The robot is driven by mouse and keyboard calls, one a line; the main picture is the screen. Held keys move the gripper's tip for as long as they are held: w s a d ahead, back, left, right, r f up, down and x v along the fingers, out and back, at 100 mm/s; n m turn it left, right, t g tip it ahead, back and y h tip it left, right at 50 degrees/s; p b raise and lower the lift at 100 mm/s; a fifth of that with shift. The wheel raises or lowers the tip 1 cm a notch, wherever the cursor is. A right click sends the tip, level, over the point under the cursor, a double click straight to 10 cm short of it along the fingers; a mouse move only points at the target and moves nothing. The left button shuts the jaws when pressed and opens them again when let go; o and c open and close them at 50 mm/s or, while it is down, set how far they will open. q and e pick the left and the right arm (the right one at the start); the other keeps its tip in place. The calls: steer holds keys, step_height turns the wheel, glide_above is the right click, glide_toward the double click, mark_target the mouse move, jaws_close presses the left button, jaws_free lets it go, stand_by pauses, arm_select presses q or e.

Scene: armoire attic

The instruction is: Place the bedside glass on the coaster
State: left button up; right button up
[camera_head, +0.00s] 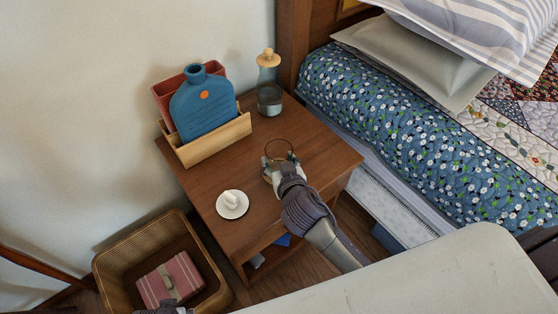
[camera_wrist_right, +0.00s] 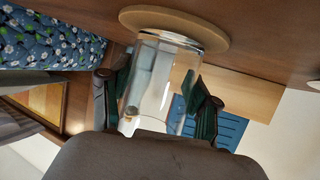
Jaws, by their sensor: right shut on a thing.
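The clear bedside glass (camera_wrist_right: 160,85) is between the two fingers of my right gripper (camera_wrist_right: 158,110) in the right wrist view. The gripper is shut on it. A round tan coaster (camera_wrist_right: 215,38) lies on the wood at the glass's far end; I cannot tell whether they touch. In the head view my right gripper (camera_head: 281,168) is over the nightstand (camera_head: 325,155), and the glass (camera_head: 280,148) shows as a dark ring at its tips. I cannot make out the coaster there. My left gripper (camera_head: 163,309) is only partly seen at the bottom edge; its fingers are hidden.
A wooden rack (camera_head: 212,142) holding a blue bottle (camera_head: 203,106) and a stoppered carafe (camera_head: 269,88) stand at the nightstand's back. A white dish (camera_head: 232,205) sits front left. A basket (camera_head: 125,256) is on the floor at left, the bed (camera_head: 420,130) at right.

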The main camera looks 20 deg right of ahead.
steer(key=shift+f, duration=0.1)
arm_select(q)
steer(key=shift+r, duration=0.15)
arm_select(e)
steer(key=o, duration=1.3)
steer(key=p+v, duration=0.1)
steer(key=v, duration=1.1)
steer(key=shift+d, duration=0.1)
arm_select(q)
steer(key=f, duration=0.1)
steer(key=s+f, duration=0.1)
steer(key=f, duration=0.2)
steer(key=shift+s+a+f, duration=0.15)
steer(key=shift+s+f, duration=0.2)
steer(key=shift+f, duration=0.05)
arm_select(e)
steer(key=shift+d, duration=0.1)
